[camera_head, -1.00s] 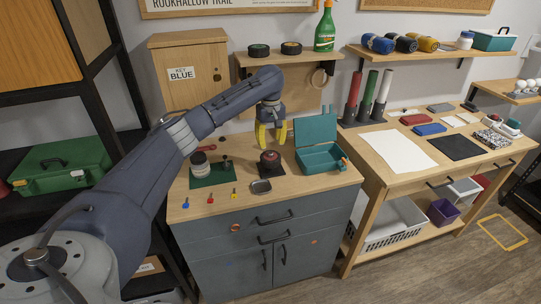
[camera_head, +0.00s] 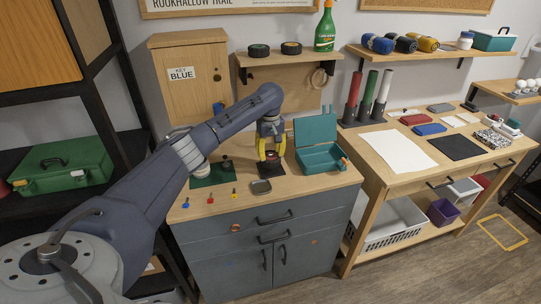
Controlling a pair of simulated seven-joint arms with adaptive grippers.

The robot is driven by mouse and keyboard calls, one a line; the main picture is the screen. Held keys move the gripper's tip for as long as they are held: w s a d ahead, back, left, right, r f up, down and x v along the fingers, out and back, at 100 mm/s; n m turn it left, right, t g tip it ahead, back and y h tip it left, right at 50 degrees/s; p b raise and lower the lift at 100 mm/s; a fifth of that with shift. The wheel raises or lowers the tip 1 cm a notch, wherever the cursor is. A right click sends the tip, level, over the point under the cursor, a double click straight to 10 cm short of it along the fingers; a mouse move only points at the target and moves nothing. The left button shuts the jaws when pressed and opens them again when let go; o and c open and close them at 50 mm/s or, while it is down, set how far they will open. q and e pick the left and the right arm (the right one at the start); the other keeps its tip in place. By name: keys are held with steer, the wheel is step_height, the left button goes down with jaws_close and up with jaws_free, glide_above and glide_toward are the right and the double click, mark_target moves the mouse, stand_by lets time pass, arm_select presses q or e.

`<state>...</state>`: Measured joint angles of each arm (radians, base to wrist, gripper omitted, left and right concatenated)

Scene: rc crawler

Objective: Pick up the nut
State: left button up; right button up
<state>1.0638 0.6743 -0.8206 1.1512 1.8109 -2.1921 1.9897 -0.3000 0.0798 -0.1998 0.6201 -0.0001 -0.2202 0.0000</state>
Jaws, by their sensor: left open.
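My left gripper (camera_head: 270,167), with yellow fingers, is open and lowered around a small round dark-red and black object (camera_head: 271,156) on the wooden top of the grey cabinet. The fingers stand at either side of it; I cannot tell whether they touch it. No nut can be made out clearly; one may be on that round object, too small to tell and partly hidden by the fingers. My right gripper is not in view.
An open teal box (camera_head: 322,158) stands close to the right of the gripper. A dark green mat (camera_head: 205,181) and several small coloured tools are at the left. The cabinet's front right top is clear.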

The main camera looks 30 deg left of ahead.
arm_select(q)
jaws_close()
stand_by(0.5)
